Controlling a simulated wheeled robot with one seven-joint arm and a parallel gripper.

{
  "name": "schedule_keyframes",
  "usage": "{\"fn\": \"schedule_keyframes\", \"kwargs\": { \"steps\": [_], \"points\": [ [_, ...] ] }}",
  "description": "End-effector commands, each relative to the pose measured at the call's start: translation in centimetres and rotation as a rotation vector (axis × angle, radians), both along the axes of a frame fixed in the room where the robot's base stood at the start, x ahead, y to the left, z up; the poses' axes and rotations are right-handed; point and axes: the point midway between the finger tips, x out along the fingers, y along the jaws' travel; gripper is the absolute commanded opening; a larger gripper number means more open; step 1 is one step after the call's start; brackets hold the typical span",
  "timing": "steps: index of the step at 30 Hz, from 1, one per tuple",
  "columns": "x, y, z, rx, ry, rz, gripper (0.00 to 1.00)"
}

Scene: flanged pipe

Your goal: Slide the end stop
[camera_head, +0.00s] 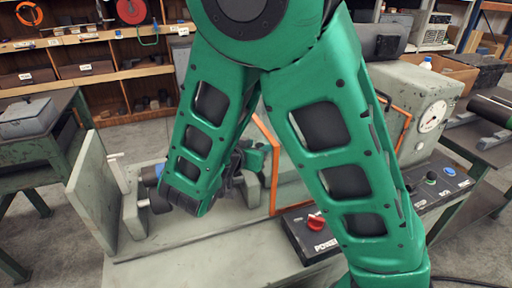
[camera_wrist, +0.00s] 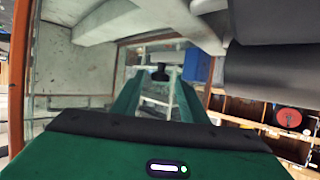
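In the wrist view the two green fingers of my gripper (camera_wrist: 159,75) stand apart. A small black knob-like part (camera_wrist: 160,73) shows between or just beyond their tips; I cannot tell whether they touch it. A pale ladder-like frame shows behind the gap. A grey upright block (camera_head: 133,212) stands on the bed at the left. I cannot tell for certain which part is the end stop.
A tall grey plate (camera_head: 92,195) closes the bed's left end. An orange-edged guard (camera_head: 268,150) and a control box with a red knob (camera_head: 316,221) stand close to my arm. In the wrist view a large dark cylinder (camera_wrist: 268,80) and a blue part (camera_wrist: 197,66) are at the right.

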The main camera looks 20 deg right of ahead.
Motion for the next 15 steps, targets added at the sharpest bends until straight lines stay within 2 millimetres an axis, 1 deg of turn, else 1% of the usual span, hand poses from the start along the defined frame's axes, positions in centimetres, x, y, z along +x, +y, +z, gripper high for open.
{"fn": "schedule_keyframes", "kwargs": {
  "steps": [7, 8, 9, 11, 12, 13, 15],
  "points": [
    [0.07, -0.07, -0.03, 0.0, 0.0, 0.0, 0.39],
    [0.07, -0.07, -0.03, 0.0, 0.0, 0.0, 0.37],
    [0.07, -0.05, -0.03, 0.0, 0.0, 0.0, 0.28],
    [0.07, -0.05, -0.03, 0.0, 0.0, 0.0, 0.13],
    [0.08, -0.05, -0.03, 0.001, -0.001, 0.0, 0.04],
    [0.08, -0.05, -0.03, 0.001, -0.001, 0.001, 0.0],
    [0.08, -0.03, -0.02, 0.001, -0.001, 0.001, 0.0]
  ]
}}
